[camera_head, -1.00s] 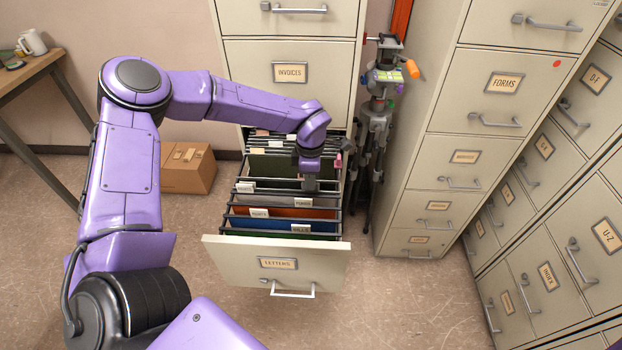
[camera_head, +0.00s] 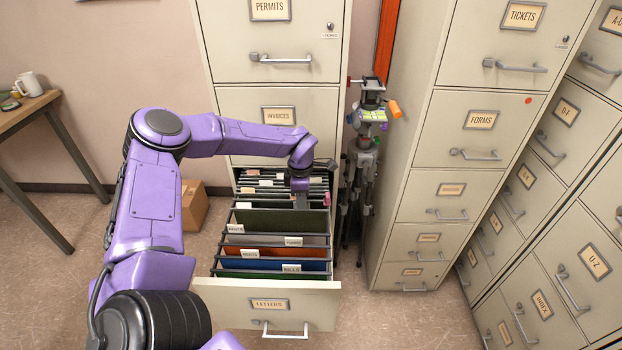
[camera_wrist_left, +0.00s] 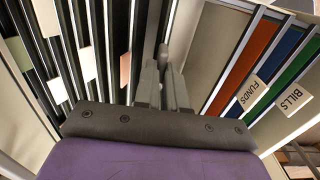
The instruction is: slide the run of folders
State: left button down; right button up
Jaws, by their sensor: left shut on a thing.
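The open drawer labelled LETTERS (camera_head: 215,300) holds hanging folders. A run of dark folders (camera_head: 262,186) with pale tabs is packed at the back. In front are a broad green folder (camera_head: 275,221), then grey, orange (camera_head: 265,253), blue (camera_head: 262,264) and green ones, with tabs such as FUNDS and BILLS. My left gripper (camera_head: 301,203) reaches down into the drawer between the back run and the broad green folder. In the left wrist view its fingers (camera_wrist_left: 166,75) are shut on a folder edge; which folder is unclear. My right gripper is out of view.
The cabinet's upper drawers, including INVOICES (camera_head: 235,115), are closed above the open one. A tripod stand (camera_head: 362,165) with an orange handle is close on the right, beside more closed cabinets (camera_head: 450,185). A cardboard box (camera_head: 194,205) sits left on the floor.

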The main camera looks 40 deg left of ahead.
pick_arm(q)
jog(key=c, duration=1.2)
grip_release()
jog(key=shift+r, duration=0.15)
notch_tip(320, 180, up, 10)
jog(key=b, duration=0.1)
jog(key=shift+r, duration=0.15)
